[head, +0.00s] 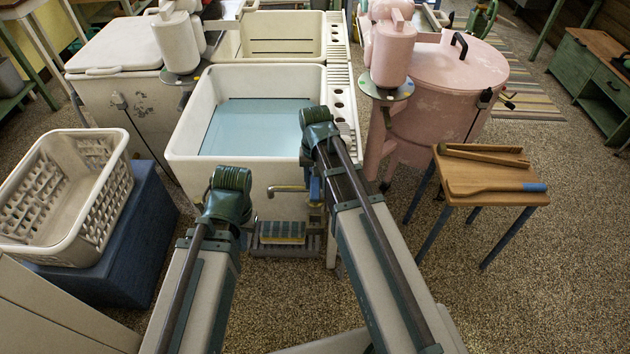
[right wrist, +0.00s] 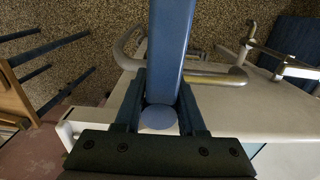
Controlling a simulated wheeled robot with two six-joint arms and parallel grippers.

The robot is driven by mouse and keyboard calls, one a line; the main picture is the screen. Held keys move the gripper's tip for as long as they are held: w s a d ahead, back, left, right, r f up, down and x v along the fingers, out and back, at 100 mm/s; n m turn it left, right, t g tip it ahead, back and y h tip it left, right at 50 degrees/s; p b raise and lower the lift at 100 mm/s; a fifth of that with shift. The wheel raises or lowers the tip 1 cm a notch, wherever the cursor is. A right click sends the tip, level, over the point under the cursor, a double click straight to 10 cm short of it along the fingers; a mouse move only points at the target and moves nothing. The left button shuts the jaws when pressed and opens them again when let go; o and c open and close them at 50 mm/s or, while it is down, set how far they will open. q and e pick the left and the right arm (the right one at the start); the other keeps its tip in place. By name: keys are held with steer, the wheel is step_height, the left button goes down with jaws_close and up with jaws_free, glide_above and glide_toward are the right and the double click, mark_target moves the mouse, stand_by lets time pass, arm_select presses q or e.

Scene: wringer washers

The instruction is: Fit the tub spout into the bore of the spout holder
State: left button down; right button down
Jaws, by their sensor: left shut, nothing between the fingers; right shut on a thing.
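My right gripper (right wrist: 160,98) is shut on a thick blue bar (right wrist: 168,45), which I take for the grip of the tub spout. A brass tube (right wrist: 215,76) crosses behind the bar in the right wrist view. In the head view the brass tube (head: 288,188) runs level in front of the tub and bends down at its left end. My right gripper (head: 315,188) is mostly hidden by its own arm there. My left gripper (head: 245,238) is shut and empty, low in front of the tub, its fingertips hardly visible. I cannot clearly make out the spout holder or its bore.
The white tub (head: 240,170) holds bluish water. A rack with a yellow sponge (head: 282,231) sits below. A white basket (head: 75,190) stands on a blue box at left. A small table (head: 485,200) with wooden tongs and a paddle stands right, beside a pink washer (head: 440,75).

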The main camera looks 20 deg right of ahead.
mark_target(315, 205)
steer(key=shift+s, duration=0.1)
steer(key=shift+f+b, duration=3.1)
steer(key=shift+f+b, duration=2.4)
steer(key=shift+f, duration=0.05)
stand_by(1.6)
stand_by(0.8)
